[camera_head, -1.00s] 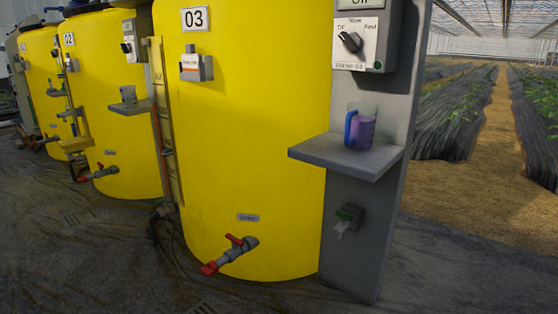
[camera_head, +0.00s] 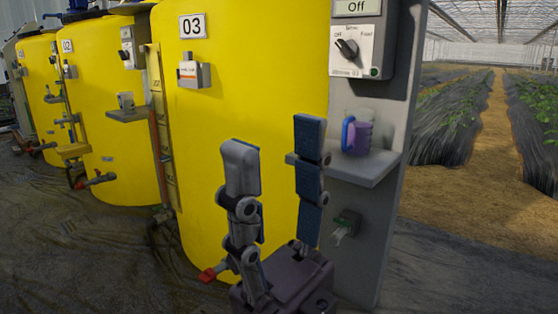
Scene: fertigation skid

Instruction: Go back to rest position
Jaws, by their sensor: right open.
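My right gripper (camera_head: 275,148) stands upright in the lower middle of the head view. Its two fingers are apart with nothing between them. It is in front of the yellow tank 03 (camera_head: 260,60) and hides much of the red-handled drain valve (camera_head: 210,273). A purple cup with a blue handle (camera_head: 358,137) stands upright on the grey shelf (camera_head: 365,170), just right of the gripper's right finger and apart from it in the picture. My left gripper is not in view.
A control box with a dial (camera_head: 355,48) is above the shelf on the grey panel (camera_head: 395,130). A small tap (camera_head: 345,225) is below it. More yellow tanks (camera_head: 105,100) stand to the left. Crop rows (camera_head: 445,125) lie beyond on the right. The dark floor (camera_head: 100,255) at left is clear.

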